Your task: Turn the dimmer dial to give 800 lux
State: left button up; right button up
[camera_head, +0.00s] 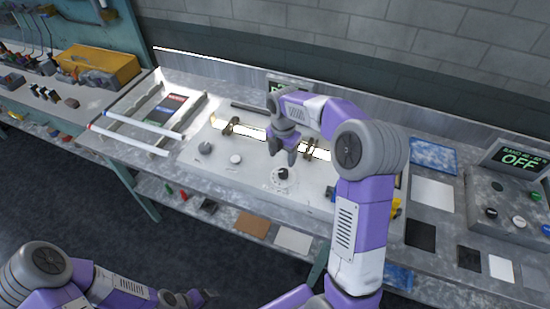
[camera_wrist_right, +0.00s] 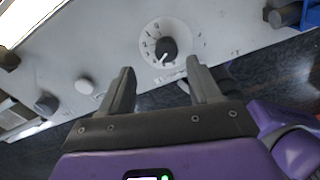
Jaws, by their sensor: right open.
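The dimmer dial (camera_head: 283,174) is a black knob on a white numbered disc, on the front of a pale panel. In the right wrist view the dial (camera_wrist_right: 166,48) lies beyond my fingertips, roughly centred between them, with its white pointer mark toward the lower left. My right gripper (camera_head: 281,153) is open and empty above the dial, apart from it; its two fingers (camera_wrist_right: 162,78) show spread in the wrist view. A lit glass tube (camera_head: 253,132) glows on the panel behind the gripper. A small display (camera_head: 274,87) behind it is mostly hidden by my arm, its reading unreadable. My left gripper (camera_head: 196,298) is low at the bottom edge.
Two other knobs (camera_head: 236,159) sit left of the dial on the panel. A rack with white tubes (camera_head: 129,140) stands further left. At right, a second console's screen (camera_head: 518,160) reads OFF. A yellow bin (camera_head: 100,65) is on the left bench.

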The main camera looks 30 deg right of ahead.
aim_at(283, 172)
jog(key=shift+s+f, duration=0.35)
jog(key=shift+f, duration=0.3)
jog(key=shift+s+f, duration=0.35)
jog(key=shift+f, duration=0.25)
jog(key=f, duration=0.3)
jog(key=shift+w+b, duration=0.2)
jog(key=shift+b, duration=0.1)
jog(key=shift+f, duration=0.65)
jog(key=shift+c, duration=0.4)
jog(key=c, duration=1)
